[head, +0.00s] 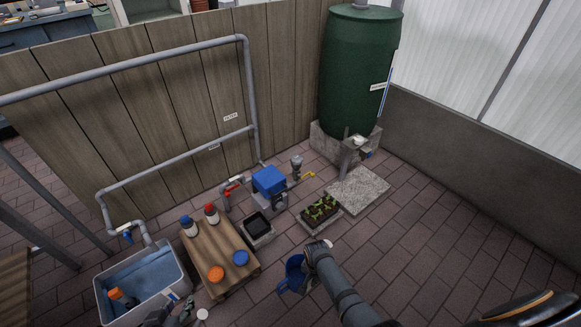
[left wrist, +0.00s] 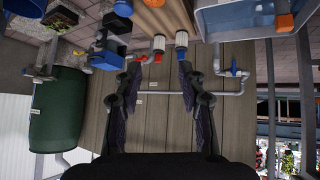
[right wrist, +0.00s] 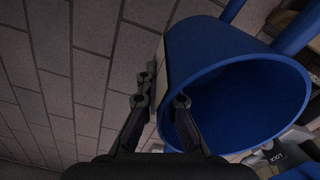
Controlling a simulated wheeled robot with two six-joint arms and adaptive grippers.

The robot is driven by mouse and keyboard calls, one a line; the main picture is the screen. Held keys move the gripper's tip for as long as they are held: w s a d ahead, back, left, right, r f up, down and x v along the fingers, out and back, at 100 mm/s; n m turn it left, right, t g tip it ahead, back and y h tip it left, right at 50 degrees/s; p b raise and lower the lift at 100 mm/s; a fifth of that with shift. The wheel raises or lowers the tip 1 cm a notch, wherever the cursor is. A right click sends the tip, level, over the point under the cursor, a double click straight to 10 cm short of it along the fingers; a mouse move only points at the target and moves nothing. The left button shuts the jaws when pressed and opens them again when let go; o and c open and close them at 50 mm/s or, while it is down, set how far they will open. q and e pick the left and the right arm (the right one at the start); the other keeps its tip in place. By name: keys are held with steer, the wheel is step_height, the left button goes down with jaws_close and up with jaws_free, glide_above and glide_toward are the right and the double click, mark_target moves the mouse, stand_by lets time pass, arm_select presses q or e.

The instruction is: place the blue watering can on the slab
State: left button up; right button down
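The blue watering can (head: 291,274) is at the lower middle of the head view, at my right gripper (head: 306,262). In the right wrist view its wide round mouth (right wrist: 235,85) fills the right side. The fingers of my right gripper (right wrist: 163,98) are parted at the near edge of the can, one outside it and one overlapping the rim. I cannot tell whether they press on the wall. The grey slab (head: 358,191) lies bare on the paving below the green tank's tap. My left gripper (left wrist: 159,75) is open and empty; it shows at the head view's bottom edge (head: 172,314).
A seedling tray (head: 320,211) stands between the can and the slab. A wooden table (head: 219,262) with bottles and lids, a blue pump (head: 269,181) and a water-filled tub (head: 101,288) are to the left. The green tank (head: 358,75) stands behind the slab. Paving on the right is clear.

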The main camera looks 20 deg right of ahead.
steer(key=shift+r+p, duration=0.4)
step_height(320, 180, up, 8)
steer(key=p, duration=0.8)
steer(key=shift+r, duration=0.2)
arm_select(q)
steer(key=s+a+f+g+y+p, duration=0.1)
steer(key=s+a+f+g+p, duration=0.35)
steer(key=s+p, duration=0.4)
steer(key=s+a+r+g+y+p, duration=0.1)
steer(key=s+a+g+p, duration=0.2)
steer(key=s+p, duration=1.4)
steer(key=shift+s+a+p, duration=0.15)
steer(key=shift+p, duration=0.3)
arm_select(e)
step_height(320, 180, up, 26)
